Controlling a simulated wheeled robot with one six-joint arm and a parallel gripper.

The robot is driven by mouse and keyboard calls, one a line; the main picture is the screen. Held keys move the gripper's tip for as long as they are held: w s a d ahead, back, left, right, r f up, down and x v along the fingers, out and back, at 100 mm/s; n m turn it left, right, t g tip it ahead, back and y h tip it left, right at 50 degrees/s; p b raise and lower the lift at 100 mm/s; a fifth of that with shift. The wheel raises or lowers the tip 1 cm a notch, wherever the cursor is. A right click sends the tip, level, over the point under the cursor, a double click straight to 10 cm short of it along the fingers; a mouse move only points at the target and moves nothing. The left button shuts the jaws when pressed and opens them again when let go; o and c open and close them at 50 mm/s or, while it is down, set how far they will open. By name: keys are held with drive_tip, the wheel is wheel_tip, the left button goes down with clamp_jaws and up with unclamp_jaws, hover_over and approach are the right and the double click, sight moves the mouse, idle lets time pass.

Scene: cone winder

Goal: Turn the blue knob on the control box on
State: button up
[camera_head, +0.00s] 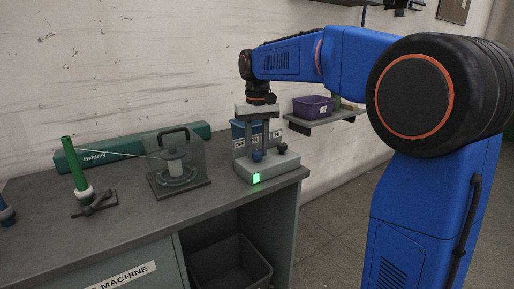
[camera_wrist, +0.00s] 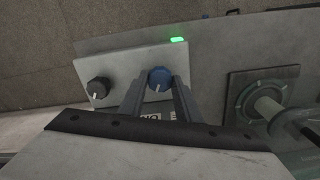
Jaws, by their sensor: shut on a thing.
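The control box (camera_head: 280,166) is a pale grey block at the right end of the bench. It also fills the middle of the wrist view (camera_wrist: 122,66). The blue knob (camera_wrist: 160,74) sits on its top, with its white mark pointing down in the wrist view; the head view shows it small (camera_head: 257,156). My gripper (camera_wrist: 158,84) reaches down from above with its two fingers on either side of the blue knob, shut on it. The gripper also shows in the head view (camera_head: 257,150). A green light (camera_wrist: 178,39) on the box is lit.
A black knob (camera_wrist: 98,88) sits beside the blue one on the box.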

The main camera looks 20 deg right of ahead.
sight(257, 151)
drive_tip(key=shift+m, duration=0.7)
drive_tip(key=o, duration=1.1)
drive_tip(key=shift+c, duration=0.2)
wheel_tip(257, 151, up, 17)
drive_tip(key=shift+r, duration=0.2)
